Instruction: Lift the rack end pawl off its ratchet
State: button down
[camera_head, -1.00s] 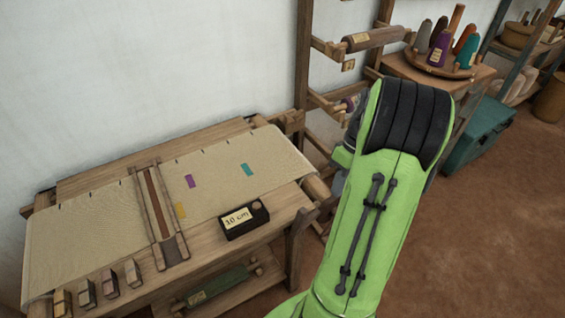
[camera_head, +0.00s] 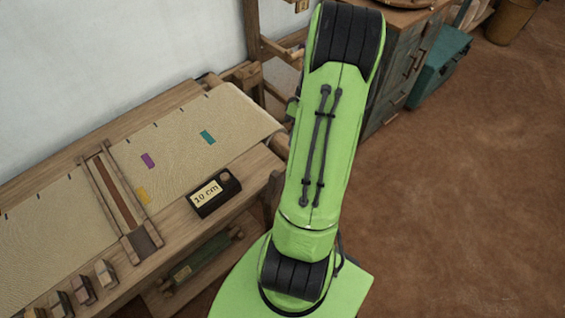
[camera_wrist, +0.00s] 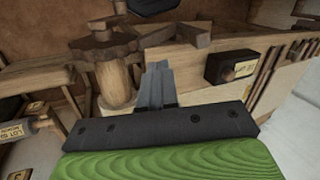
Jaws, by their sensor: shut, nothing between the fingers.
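In the wrist view, a dark wooden toothed piece (camera_wrist: 100,48), which looks like the ratchet, sits at the end of a thick light wooden roller (camera_wrist: 116,86). A short wooden bar (camera_wrist: 156,36) reaches right from it and may be the pawl; I cannot tell for sure whether it touches the teeth. My gripper (camera_wrist: 157,72) is shut and empty, its grey fingers just right of the roller and below the bar. In the head view my arm hides the gripper, the ratchet and the pawl.
A labelled roll (camera_wrist: 24,132) lies at the wrist view's left. A teal chest (camera_head: 440,68) stands behind on the right. The brown floor at right is clear.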

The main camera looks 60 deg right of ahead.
aim_at(271, 187)
jog(key=a+f+b, duration=0.1)
jog(key=a+f, duration=0.3)
jog(key=a, duration=0.1)
jog(key=shift+a+f, duration=0.25)
jog(key=shift+a, duration=0.15)
jog(key=shift+w+r, duration=0.1)
jog(key=shift+w, duration=0.05)
